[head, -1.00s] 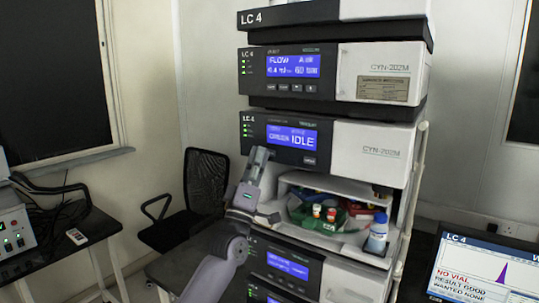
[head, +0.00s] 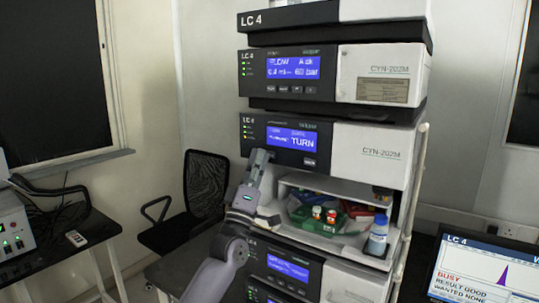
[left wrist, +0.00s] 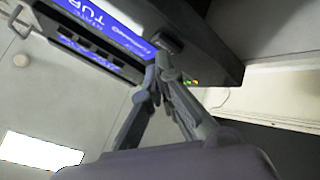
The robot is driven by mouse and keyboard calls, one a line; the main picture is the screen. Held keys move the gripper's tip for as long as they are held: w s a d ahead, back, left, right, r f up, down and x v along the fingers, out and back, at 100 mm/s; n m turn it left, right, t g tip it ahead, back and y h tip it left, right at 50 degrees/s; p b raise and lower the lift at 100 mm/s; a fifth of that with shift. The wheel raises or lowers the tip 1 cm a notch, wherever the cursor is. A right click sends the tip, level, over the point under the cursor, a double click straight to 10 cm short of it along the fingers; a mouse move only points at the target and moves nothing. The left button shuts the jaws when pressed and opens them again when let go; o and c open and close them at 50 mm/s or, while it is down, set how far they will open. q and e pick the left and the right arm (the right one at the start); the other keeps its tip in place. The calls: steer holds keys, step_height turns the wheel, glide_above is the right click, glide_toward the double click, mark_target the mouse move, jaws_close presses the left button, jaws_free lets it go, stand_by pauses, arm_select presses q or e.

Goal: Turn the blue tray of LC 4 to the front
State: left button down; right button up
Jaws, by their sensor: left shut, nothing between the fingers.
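The LC 4 stack (head: 372,152) stands in the middle of the head view. One module's blue display (head: 291,138) reads TURN; part of it also shows in the left wrist view (left wrist: 85,20). Below it is an open bay with a green tray (head: 318,224) at the front, with capped vials, and something red behind it at the right. I cannot clearly make out the blue tray. My left gripper (head: 262,154) is shut and empty, its tips at the lower left of that module's front panel. In the left wrist view the tips (left wrist: 163,58) are close to the panel; contact is unclear.
A monitor (head: 483,272) at lower right reads BUSY. A black chair (head: 205,185) and a side table (head: 65,240) are at left. A white tube runs down the stack's right side.

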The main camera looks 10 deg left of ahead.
arm_select(q)
steer(key=shift+s+a, duration=0.2)
steer(key=shift+s, duration=0.35)
steer(key=s, duration=0.1)
steer(key=s+a+p, duration=0.1)
steer(key=s, duration=0.1)
steer(key=s+p, duration=0.1)
steer(key=shift+s+a, duration=0.3)
steer(key=shift+a, duration=0.05)
